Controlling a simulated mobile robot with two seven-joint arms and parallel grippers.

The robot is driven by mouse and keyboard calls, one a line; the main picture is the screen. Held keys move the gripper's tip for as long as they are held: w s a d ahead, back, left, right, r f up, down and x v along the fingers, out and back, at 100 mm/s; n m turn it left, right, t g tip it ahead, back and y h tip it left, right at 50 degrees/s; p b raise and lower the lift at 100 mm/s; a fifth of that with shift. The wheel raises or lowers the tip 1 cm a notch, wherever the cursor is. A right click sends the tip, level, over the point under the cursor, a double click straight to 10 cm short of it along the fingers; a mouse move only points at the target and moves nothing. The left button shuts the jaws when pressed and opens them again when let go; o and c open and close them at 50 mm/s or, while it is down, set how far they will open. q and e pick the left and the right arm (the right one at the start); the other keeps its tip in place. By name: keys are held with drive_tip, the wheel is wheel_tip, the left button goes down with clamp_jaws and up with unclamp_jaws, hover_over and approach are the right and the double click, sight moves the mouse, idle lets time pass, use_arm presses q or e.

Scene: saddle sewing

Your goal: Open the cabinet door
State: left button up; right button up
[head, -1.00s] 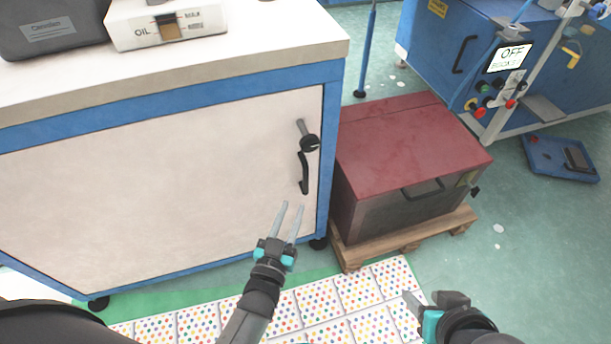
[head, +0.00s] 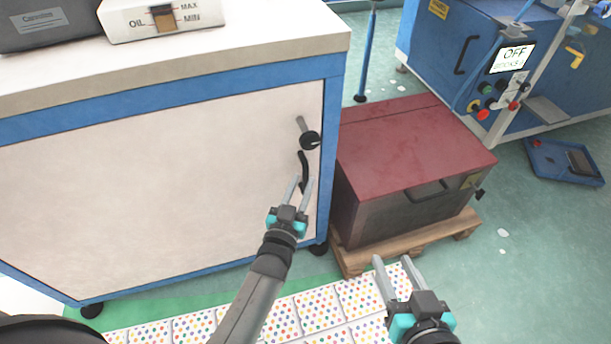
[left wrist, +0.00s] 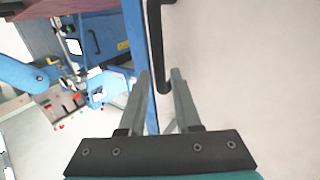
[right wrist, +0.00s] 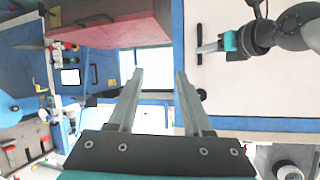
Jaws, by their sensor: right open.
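The cabinet door (head: 150,180) is a cream panel that sits flush in the blue frame of the cabinet (head: 335,130), so it looks closed. Its black bar handle (head: 304,165) is near the right edge, below a round black latch knob (head: 309,140). My left gripper (head: 300,181) is open, with its fingertips at the lower part of the handle. In the left wrist view the handle (left wrist: 155,45) runs down to between the two open fingers; contact cannot be told. My right gripper (head: 391,261) is open and empty, out in front of the red-topped box.
A red-topped box (head: 415,145) on a wooden pallet (head: 410,247) stands just right of the cabinet. A blue machine (head: 425,50) is at the back right. A dotted mat (head: 310,310) covers the floor in front. An oil box (head: 135,25) sits on the cabinet top.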

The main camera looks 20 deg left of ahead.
sight(305, 177)
use_arm(q)
drive_tip(key=shift+w+f+b, duration=0.1)
drive_tip(key=shift+w+b, duration=0.3)
drive_tip(key=shift+w, duration=0.55)
drive_tip(key=shift+w+b, duration=0.4)
drive_tip(key=shift+w, duration=0.5)
use_arm(e)
drive_tip(key=shift+s+a+r+m+t+y, duration=0.2)
drive_tip(key=shift+a+r+t+y, duration=0.15)
drive_tip(key=shift+a+r+t, duration=0.35)
drive_tip(key=shift+s+a+r+m+t+y, duration=0.15)
drive_tip(key=shift+a+r+t+y, duration=0.2)
drive_tip(key=shift+t, duration=0.55)
use_arm(q)
clamp_jaws()
use_arm(e)
drive_tip(key=shift+f, duration=0.1)
